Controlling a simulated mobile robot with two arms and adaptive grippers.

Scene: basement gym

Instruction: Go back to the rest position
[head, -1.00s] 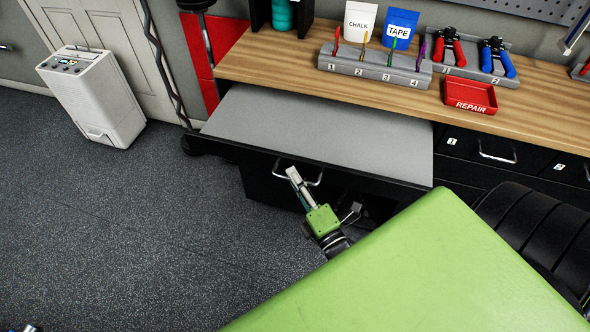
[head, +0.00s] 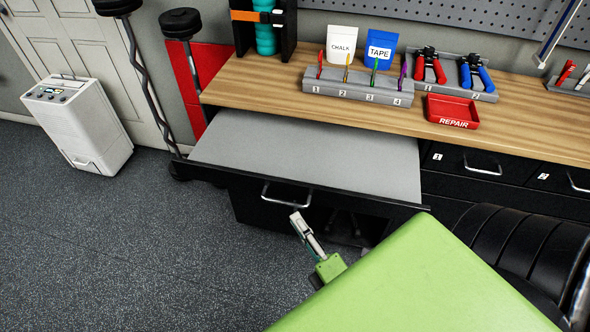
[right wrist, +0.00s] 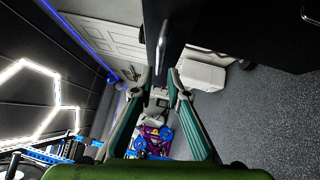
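My right gripper (head: 296,216) is in front of the pulled-out drawer, just below and right of its silver handle (head: 285,195). In the right wrist view my right gripper (right wrist: 158,76) has its two green fingers spread, with nothing held between them. The handle also shows in that view (right wrist: 162,42), beyond the fingertips and apart from them. My left gripper is not in view.
The drawer (head: 310,150) stands open, its grey inside bare. Above it, the wooden bench (head: 260,85) carries a numbered holder (head: 358,93), pliers and a red REPAIR tray (head: 452,111). A white appliance (head: 78,125) stands at left. Floor (head: 120,240) at left is clear.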

